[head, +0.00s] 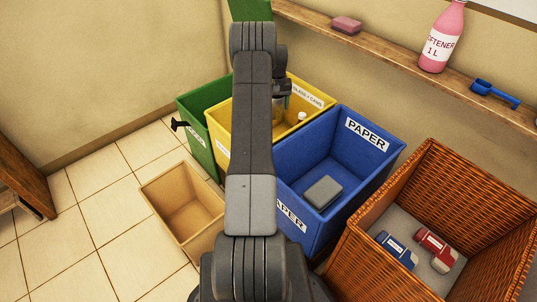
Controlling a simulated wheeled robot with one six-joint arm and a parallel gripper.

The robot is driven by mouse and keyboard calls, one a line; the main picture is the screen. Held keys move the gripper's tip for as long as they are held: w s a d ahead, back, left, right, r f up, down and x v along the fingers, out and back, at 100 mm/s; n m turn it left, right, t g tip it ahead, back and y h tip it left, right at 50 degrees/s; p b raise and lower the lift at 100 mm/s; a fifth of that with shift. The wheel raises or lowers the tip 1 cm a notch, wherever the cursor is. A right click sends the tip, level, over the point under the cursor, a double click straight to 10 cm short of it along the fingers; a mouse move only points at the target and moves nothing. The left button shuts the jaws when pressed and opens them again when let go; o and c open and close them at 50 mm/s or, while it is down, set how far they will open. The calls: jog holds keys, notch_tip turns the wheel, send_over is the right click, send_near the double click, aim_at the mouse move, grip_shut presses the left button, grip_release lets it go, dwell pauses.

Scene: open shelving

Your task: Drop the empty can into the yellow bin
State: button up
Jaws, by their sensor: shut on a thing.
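The yellow bin (242,146) stands between the green bin and the blue bin, with a white label reading glass and cans on its far side. My arm crosses in front of it and hides much of its inside. My gripper (284,92) is above the yellow bin's opening, pointing down and partly hidden behind my arm. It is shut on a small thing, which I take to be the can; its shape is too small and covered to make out. A small pale item (301,117) shows inside the yellow bin.
A green bin (198,138) is left of the yellow one; a blue paper bin (335,215) holding a grey block (323,192) is right. A wicker basket (345,262), an open cardboard box (160,208) and a wall shelf (400,57) with a pink bottle (443,38) are nearby.

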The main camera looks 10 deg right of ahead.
jog(key=o, duration=1.1)
jog(key=shift+c, duration=0.2)
jog(key=shift+r, duration=0.1)
notch_tip(320, 180, up, 14)
jog(key=p, duration=0.2)
jog(key=shift+p, duration=0.35)
jog(key=shift+f, duration=0.25)
notch_tip(320, 180, down, 14)
jog(key=shift+r+b, duration=0.25)
jog(key=shift+b, duration=1)
notch_tip(320, 180, up, 5)
jog(key=p, duration=0.2)
jog(key=shift+p, duration=0.4)
